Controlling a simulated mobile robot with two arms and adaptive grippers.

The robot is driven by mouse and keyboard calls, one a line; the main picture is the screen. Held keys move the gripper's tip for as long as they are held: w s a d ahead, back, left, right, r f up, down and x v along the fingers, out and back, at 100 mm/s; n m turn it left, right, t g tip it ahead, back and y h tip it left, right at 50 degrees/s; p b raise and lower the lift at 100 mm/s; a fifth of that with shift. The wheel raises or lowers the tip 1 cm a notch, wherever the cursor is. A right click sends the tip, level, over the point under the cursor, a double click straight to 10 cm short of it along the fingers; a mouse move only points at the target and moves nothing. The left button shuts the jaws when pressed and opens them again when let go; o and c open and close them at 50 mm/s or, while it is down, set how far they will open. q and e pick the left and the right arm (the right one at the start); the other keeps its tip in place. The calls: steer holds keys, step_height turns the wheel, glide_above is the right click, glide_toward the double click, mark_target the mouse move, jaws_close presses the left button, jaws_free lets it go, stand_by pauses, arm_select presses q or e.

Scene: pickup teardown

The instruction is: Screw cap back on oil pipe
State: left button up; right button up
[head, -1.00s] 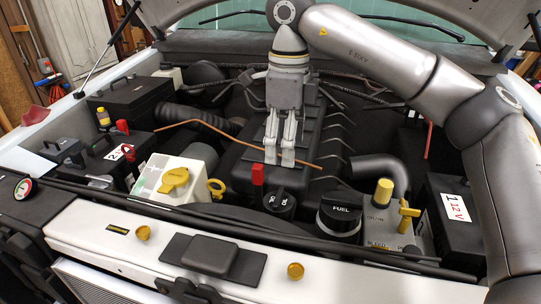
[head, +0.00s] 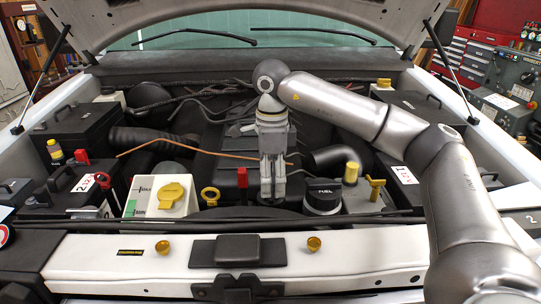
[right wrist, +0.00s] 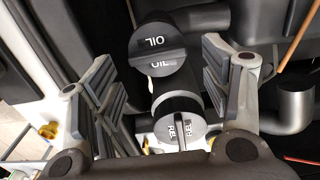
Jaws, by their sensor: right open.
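My right gripper (head: 272,196) points down over the front of the engine bay, its fingers open and empty. In the right wrist view its two fingers (right wrist: 158,80) stand apart on either side of the black oil cap (right wrist: 157,45), which has a raised grip bar and white OIL lettering. No contact with the cap shows. In the head view the gripper hides most of the oil cap. The oil pipe under it is hidden, so I cannot tell how tightly the cap sits. My left gripper is not in view.
The black FUEL cap (head: 323,197) stands close to the right of the gripper. A yellow cap (head: 171,193) on a white reservoir and a yellow ring handle (head: 210,195) are to the left. A red tab (head: 242,177) is close by. A copper-coloured rod (head: 180,147) crosses behind.

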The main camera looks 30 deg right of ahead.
mark_target(273, 202)
steer(key=f, duration=0.2)
steer(key=f+p, duration=0.1)
steer(key=shift+s+a+f, duration=0.1)
steer(key=shift+a, duration=0.15)
steer(key=shift+d+f, duration=0.1)
steer(key=shift+f, duration=0.3)
steer(key=shift+c, duration=1.4)
steer(key=c, duration=0.5)
steer(key=o, duration=0.3)
steer(key=c, duration=0.5)
steer(key=m, duration=0.2)
steer(key=shift+f+m, duration=0.1)
steer(key=shift+m, duration=0.3)
steer(key=m, duration=0.3)
steer(key=shift+b, duration=0.35)
steer(key=m, duration=0.4)
steer(key=shift+m, duration=0.4)
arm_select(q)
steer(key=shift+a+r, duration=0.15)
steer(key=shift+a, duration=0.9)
arm_select(e)
steer(key=m, duration=0.4)
